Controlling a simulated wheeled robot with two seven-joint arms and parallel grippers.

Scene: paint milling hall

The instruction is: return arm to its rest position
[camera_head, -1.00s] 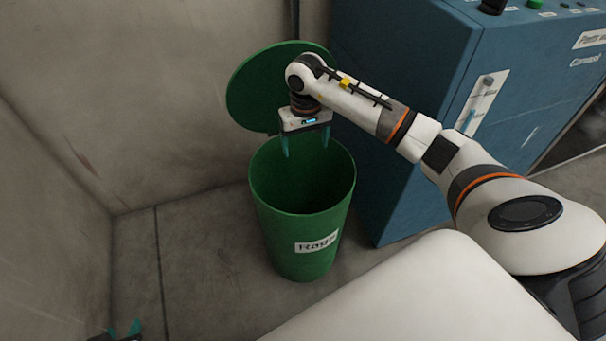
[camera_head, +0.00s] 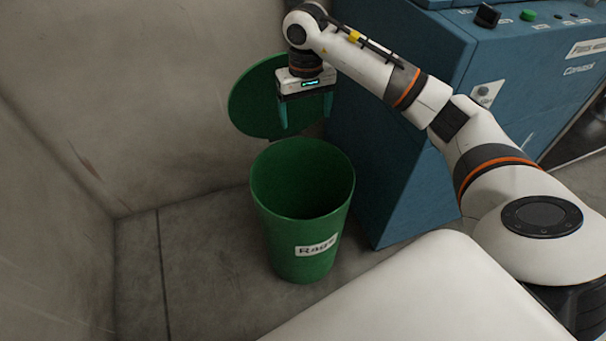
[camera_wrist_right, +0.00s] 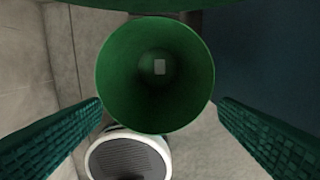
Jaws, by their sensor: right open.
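My right gripper (camera_head: 305,116) hangs fingers down above the green bin, near its raised lid. Its two teal fingers are spread apart with nothing between them. In the right wrist view the fingers (camera_wrist_right: 160,103) stand wide on either side of the bin's mouth. My right arm reaches in from the right, bent at the elbow. My left gripper does not show.
The green bin (camera_head: 303,230), labelled Rags, stands open on the floor, its round lid (camera_head: 255,95) tilted up behind. A small pale patch (camera_wrist_right: 160,67) shows deep inside. A blue machine cabinet (camera_head: 405,185) is close on the right; walls stand behind and left.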

